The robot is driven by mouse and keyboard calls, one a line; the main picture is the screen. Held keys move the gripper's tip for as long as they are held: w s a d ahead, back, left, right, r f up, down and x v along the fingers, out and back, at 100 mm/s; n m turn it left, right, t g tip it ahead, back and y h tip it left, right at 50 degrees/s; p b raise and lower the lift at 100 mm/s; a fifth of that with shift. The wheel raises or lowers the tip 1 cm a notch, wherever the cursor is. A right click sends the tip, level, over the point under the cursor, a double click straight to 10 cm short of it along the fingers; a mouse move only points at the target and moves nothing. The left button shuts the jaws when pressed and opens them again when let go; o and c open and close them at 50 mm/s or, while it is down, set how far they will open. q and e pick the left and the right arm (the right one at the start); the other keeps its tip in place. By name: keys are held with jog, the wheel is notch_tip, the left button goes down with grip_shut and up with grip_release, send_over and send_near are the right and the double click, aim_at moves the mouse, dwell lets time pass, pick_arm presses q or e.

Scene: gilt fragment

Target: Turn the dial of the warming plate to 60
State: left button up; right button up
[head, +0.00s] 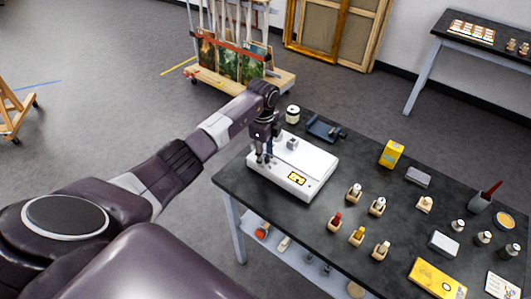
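I cannot tell whether the fingers touch or hold anything. My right gripper is out of view.
The black table (318,206) also holds several small bottles in wooden stands, a yellow box (391,153), a dark blue tool (325,129) and a white jar (293,113) behind the plate. A cart (240,75) with paintings stands beyond. A second table (480,47) is at the upper right.

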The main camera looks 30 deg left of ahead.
pick_arm(q)
jog(key=shift+c, duration=0.4)
grip_shut()
jog(key=shift+f, duration=0.1)
